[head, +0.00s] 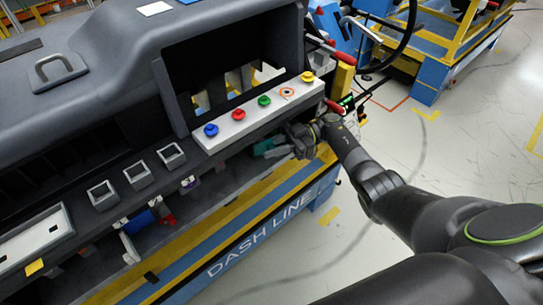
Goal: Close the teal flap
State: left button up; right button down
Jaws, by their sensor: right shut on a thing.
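The teal flap (263,147) shows as a small teal patch under the button strip of the dashboard module (120,50), close beside my right gripper (287,150). Most of the flap is hidden by the gripper and the dashboard edge, so its angle cannot be told. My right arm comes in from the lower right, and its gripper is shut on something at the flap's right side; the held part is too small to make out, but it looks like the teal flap. My left gripper is not in view.
A light strip (240,128) with blue, red, green and yellow knobs sits just above the gripper. Small square bins (138,176) line the ledge to the left. A blue and yellow stand (265,225) is below. Open floor (440,150) lies to the right.

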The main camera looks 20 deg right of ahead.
jog(key=shift+f+g+b, duration=0.25)
jog(key=shift+g+b, duration=0.05)
jog(key=shift+s, duration=0.1)
jog(key=c, duration=1.3)
grip_release()
jog(key=shift+r+n, duration=0.15)
jog(key=shift+n, duration=0.15)
jog(key=shift+r, duration=0.15)
jog(key=shift+r, duration=0.15)
